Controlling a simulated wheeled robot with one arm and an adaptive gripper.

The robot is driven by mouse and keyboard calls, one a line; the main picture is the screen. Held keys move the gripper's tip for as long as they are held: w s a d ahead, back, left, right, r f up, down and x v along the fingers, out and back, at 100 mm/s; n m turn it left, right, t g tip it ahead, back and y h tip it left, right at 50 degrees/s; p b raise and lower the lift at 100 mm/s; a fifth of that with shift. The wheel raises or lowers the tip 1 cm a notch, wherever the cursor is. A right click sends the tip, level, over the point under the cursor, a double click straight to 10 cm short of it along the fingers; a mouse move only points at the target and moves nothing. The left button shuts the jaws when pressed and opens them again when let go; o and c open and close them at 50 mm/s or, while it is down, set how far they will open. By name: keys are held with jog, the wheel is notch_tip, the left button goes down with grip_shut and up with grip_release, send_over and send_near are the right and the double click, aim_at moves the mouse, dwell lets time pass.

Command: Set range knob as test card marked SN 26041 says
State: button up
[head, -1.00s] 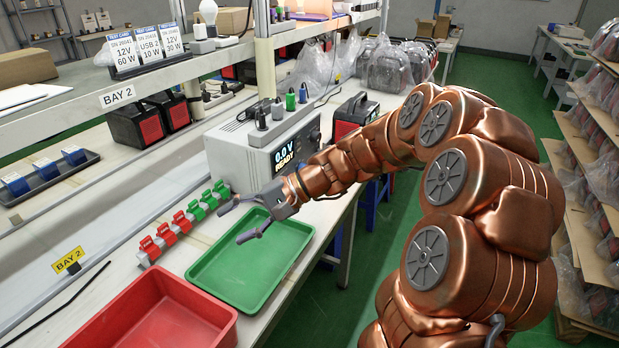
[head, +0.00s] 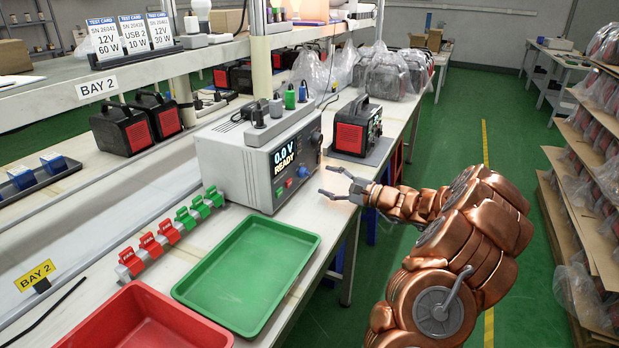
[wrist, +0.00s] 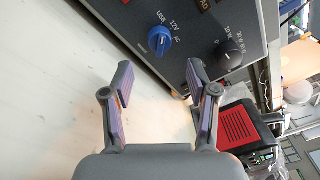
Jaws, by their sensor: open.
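The test card marked SN 26041 (head: 104,38) stands leftmost of three in a holder on the shelf and reads 12V 60W. The grey tester (head: 232,165) on the bench displays 0.0 V READY. In the wrist view its face has a blue knob (wrist: 159,41) labelled USB, 12V, AC. Right of it is a black knob (wrist: 229,54) with a scale starting at 0 and showing 10 W; the higher marks are too small to read surely, as is its pointer. My gripper (head: 327,180) is open and empty in front of the tester's face, apart from both knobs. Its fingers (wrist: 158,80) show below the blue knob.
A green tray (head: 250,270) and a red tray (head: 145,325) lie at the bench front. Red and green clips (head: 170,232) line the bench behind them. A black-and-red unit (head: 355,128) stands right of the tester. The aisle floor at right is clear.

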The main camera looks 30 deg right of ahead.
aim_at(310, 175)
jog(key=x, duration=0.6)
jog(key=shift+w+a, duration=0.15)
grip_shut()
dwell(0.4)
